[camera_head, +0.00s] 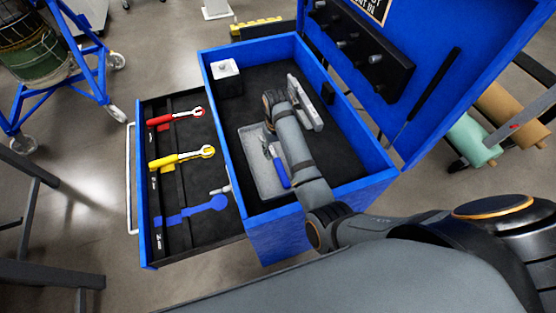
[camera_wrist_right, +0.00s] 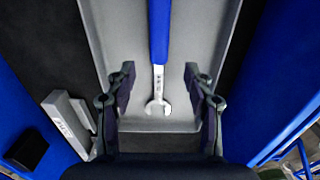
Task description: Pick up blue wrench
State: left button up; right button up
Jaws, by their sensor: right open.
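The blue wrench (camera_head: 282,174) lies in a grey tray (camera_head: 247,140) inside the blue toolbox. In the right wrist view, its blue handle (camera_wrist_right: 159,30) points up the picture and its silver open end (camera_wrist_right: 158,106) lies between my fingers. My right gripper (camera_wrist_right: 159,76) is open above the wrench, with a finger on each side and no visible contact. In the head view my right arm reaches over the toolbox and hides part of the tray. My left gripper is not in view.
An open drawer (camera_head: 165,237) holds a red wrench (camera_head: 180,117), a yellow wrench (camera_head: 180,158) and a blue wrench-shaped marking (camera_head: 190,214). A white box (camera_head: 226,78) and a grey metal tool (camera_head: 306,102) lie in the toolbox. Its raised lid (camera_head: 440,35) stands at the right.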

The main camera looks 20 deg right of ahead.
aim_at(279, 163)
jog(key=shift+d+f+p, duration=0.3)
jog(key=shift+d+f, duration=0.05)
jog(key=shift+f, duration=0.35)
jog(key=f, duration=0.1)
jog(key=f+p, duration=0.1)
jog(key=s+f, duration=0.1)
jog(key=f, duration=0.1)
jog(key=shift+a+p, duration=0.35)
jog(key=shift+d+f, duration=0.1)
jog(key=shift+f, duration=0.3)
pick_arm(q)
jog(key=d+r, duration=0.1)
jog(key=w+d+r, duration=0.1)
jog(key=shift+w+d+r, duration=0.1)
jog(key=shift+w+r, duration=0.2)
pick_arm(e)
jog(key=shift+w, duration=0.1)
grip_shut()
